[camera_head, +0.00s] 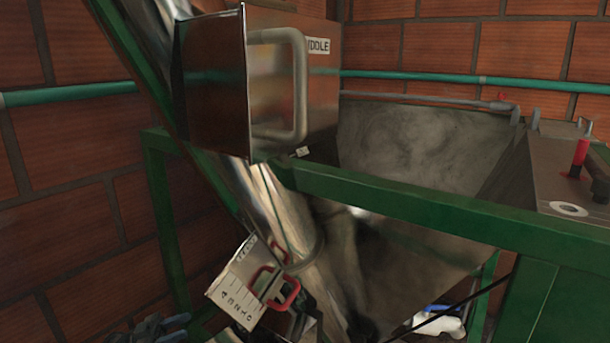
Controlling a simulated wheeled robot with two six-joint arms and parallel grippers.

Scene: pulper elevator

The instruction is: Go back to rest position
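My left gripper (168,326) shows only in part at the bottom left edge, as dark grey-blue pieces. It is low, left of the tilted metal gate plate (240,285) with printed numbers and red handles (284,293), and looks apart from them. Its fingers are too cut off and dark to tell whether they are open or shut. I see nothing held in it. My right gripper is not in view.
A steel box with a large handle (300,85) stands close in front, on a slanted metal pipe (270,195). A green frame beam (420,208) crosses before a grey hopper (420,150). A red-handled part (580,155) is at right. Brick walls (75,210) stand behind.

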